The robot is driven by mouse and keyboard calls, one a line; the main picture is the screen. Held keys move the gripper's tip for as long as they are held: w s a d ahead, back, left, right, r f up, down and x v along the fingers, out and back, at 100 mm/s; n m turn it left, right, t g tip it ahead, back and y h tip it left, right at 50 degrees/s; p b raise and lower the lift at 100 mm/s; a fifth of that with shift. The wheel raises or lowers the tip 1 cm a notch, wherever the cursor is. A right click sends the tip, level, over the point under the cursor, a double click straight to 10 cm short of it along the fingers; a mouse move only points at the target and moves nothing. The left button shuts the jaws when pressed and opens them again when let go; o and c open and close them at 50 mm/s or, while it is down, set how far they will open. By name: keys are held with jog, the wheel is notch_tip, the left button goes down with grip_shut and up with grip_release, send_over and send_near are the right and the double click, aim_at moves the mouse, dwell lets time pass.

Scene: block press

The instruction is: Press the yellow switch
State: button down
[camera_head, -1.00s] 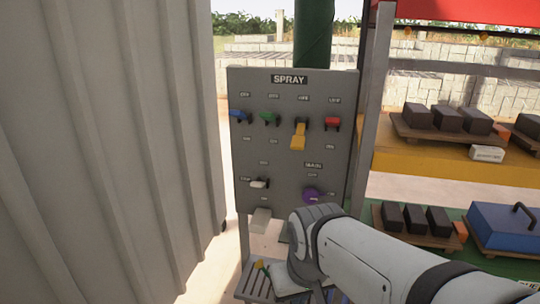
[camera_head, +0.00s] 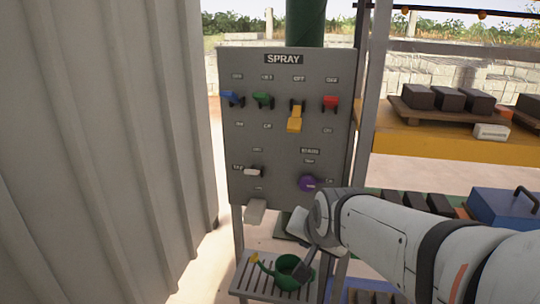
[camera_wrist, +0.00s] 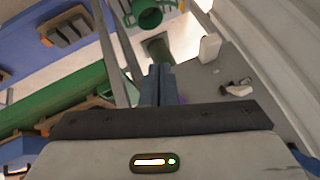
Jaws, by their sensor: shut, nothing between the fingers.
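The yellow switch (camera_head: 295,118) is on the grey SPRAY panel (camera_head: 240,137), in the upper row between the green switch (camera_head: 263,99) and the red switch (camera_head: 331,102). Its lever hangs downward, lower than its neighbours. It cannot be made out in the wrist view. My gripper (camera_head: 302,270) is below the panel, near the green watering can (camera_head: 288,277) and apart from the yellow switch. In the wrist view my gripper (camera_wrist: 160,72) shows its fingers together with nothing between them.
A blue switch (camera_head: 232,98), white switch (camera_head: 252,171) and purple knob (camera_head: 309,183) share the panel. A white box (camera_head: 256,211) hangs under it. A corrugated wall (camera_head: 100,150) stands left; a shelf with dark blocks (camera_head: 450,99) stands right. Space before the panel's upper part is clear.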

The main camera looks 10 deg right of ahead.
aim_at(295, 118)
jog(key=w+m+t+h+b, duration=0.4)
jog(key=w+m+t+b, duration=0.5)
jog(key=m, duration=0.8)
jog(key=w+r+m+t+h+b, duration=0.1)
jog(key=w+m+t+h+b, duration=0.3)
jog(key=w+m+t+b, duration=0.5)
jog(key=w+m+b, duration=0.2)
jog(key=m+b, duration=0.4)
jog(key=m, duration=0.1)
jog(key=shift+w+a+r+m+h+b, duration=0.25)
jog(key=shift+w+m+h+b, duration=0.05)
jog(key=shift+w+m+b, duration=0.1)
jog(key=w+d+r, duration=0.1)
jog(key=w+r, duration=0.4)
jog(key=r, duration=0.5)
jog(key=shift+d+b, duration=0.35)
jog(key=shift+b, duration=0.1)
